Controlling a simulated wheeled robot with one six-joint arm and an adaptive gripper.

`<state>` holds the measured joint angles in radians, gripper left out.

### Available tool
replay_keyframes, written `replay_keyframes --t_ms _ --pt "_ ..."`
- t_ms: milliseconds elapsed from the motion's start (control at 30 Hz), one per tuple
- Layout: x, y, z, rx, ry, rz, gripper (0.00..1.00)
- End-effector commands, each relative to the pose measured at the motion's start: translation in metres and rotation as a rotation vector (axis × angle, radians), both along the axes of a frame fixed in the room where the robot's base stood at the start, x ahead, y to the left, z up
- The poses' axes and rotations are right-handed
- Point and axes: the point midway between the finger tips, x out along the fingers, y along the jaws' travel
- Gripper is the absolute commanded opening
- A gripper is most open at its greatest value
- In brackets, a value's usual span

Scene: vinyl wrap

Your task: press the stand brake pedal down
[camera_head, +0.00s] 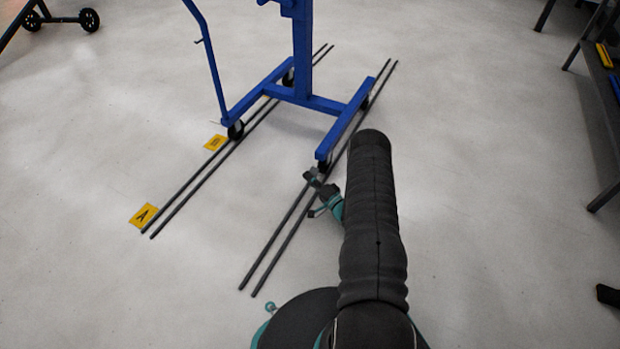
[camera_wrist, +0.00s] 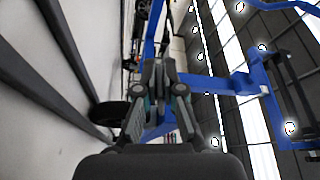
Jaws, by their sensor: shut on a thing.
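The blue stand (camera_head: 303,100) is on the floor with its casters along dark rails. It also shows in the wrist view (camera_wrist: 222,84). The near caster (camera_head: 323,166) sits under the end of its right leg. A dark wheel (camera_wrist: 110,113) shows left of my fingers in the wrist view. My gripper (camera_head: 314,178) is low, right by that leg end, and its fingers (camera_wrist: 160,68) are closed together. What lies between them is too small to make out. I cannot pick out the brake pedal; the caster area is partly hidden by my gripper.
Two pairs of dark rails (camera_head: 190,190) run along the floor. Yellow markers lettered A (camera_head: 143,215) and B (camera_head: 214,143) lie by the left pair. A dark bench (camera_head: 601,90) stands at the right. The floor between is clear.

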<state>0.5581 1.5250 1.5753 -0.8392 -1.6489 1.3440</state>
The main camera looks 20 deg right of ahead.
Motion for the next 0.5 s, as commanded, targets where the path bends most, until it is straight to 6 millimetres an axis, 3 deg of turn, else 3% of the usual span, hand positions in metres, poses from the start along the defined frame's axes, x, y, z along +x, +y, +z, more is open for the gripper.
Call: replay_keyframes --t_ms 33,167,500 --pt "0.0002 -0.0009 -0.0007 -0.001 0.001 -0.003 0.00" --pt "0.0002 -0.0009 -0.0006 0.000 0.001 -0.002 0.32" --pt "-0.0017 -0.0005 -0.0007 0.000 0.002 0.000 0.32"
